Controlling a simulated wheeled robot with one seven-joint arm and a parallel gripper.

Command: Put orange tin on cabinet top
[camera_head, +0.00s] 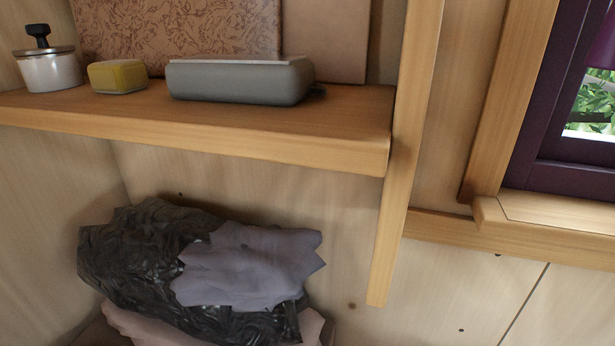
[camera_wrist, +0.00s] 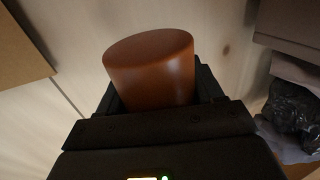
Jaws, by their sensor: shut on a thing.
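The orange tin (camera_wrist: 150,68) shows in the wrist view as a smooth brown-orange cylinder with rounded edges. My gripper (camera_wrist: 160,98) is shut on it, with dark fingers at both sides of its lower part. The tin sticks out past the fingers, with a pale plywood wall behind it. Neither my gripper nor the tin shows in the head view. I cannot tell which surface in view is the cabinet top. A wooden shelf (camera_head: 230,132) runs across the upper left of the head view.
On the shelf stand a white pot with a black knob (camera_head: 48,70), a yellow block (camera_head: 118,77) and a grey case (camera_head: 240,82). Below lie a black bag (camera_head: 140,255) and a mauve cloth (camera_head: 250,265). A wooden post (camera_head: 405,150) and a purple-framed window (camera_head: 560,150) are at right.

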